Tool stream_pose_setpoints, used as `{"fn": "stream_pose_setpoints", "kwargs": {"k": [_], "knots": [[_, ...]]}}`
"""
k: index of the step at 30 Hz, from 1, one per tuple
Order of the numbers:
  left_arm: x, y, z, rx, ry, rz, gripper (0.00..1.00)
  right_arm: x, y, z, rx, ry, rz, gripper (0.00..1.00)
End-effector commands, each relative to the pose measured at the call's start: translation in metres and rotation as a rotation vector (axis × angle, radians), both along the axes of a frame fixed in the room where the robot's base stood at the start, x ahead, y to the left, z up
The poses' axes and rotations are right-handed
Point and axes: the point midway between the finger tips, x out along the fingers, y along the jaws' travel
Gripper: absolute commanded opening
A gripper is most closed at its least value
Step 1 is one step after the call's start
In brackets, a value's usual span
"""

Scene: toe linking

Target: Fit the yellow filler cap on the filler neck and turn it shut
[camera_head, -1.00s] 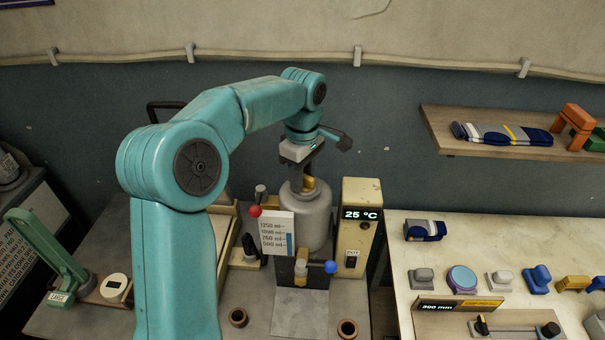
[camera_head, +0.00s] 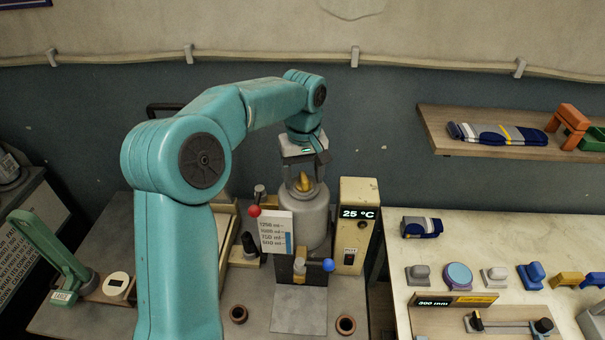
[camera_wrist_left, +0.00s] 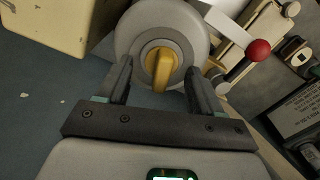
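The yellow filler cap (camera_head: 303,183) sits at the top of the grey rounded tank (camera_head: 314,217), over where the filler neck is. The neck itself is hidden under the cap. In the left wrist view the cap (camera_wrist_left: 161,66) shows its raised grip bar, centred on the tank's round top (camera_wrist_left: 194,34). My left gripper (camera_head: 304,174) points down over the cap. Its two fingers (camera_wrist_left: 158,70) are spread, one on each side of the cap, with gaps between them and it. My right gripper is in neither view.
A level card (camera_head: 272,232), a red-knobbed lever (camera_head: 254,211) and a blue-knobbed lever (camera_head: 328,265) stand close in front of the tank. The 25 °C heater box (camera_head: 355,232) is just right of it. A bench with several small parts lies farther right.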

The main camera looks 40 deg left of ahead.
Motion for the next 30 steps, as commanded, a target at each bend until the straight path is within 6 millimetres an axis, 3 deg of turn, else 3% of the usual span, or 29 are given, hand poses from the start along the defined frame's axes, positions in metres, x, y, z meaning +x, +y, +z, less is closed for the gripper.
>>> {"fn": "stream_pose_setpoints", "kwargs": {"k": [6,8,17,30], "knots": [[0.0,0.0,0.0,0.0,0.0,0.003,0.68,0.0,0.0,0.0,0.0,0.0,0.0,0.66],[0.0,0.0,0.0,0.0,0.0,0.003,0.85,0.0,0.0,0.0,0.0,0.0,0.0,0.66],[0.0,0.0,0.001,0.0,0.0,0.004,0.85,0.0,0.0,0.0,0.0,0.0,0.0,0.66],[0.0,0.0,0.028,0.0,-0.001,0.005,0.85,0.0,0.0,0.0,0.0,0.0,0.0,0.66]]}}
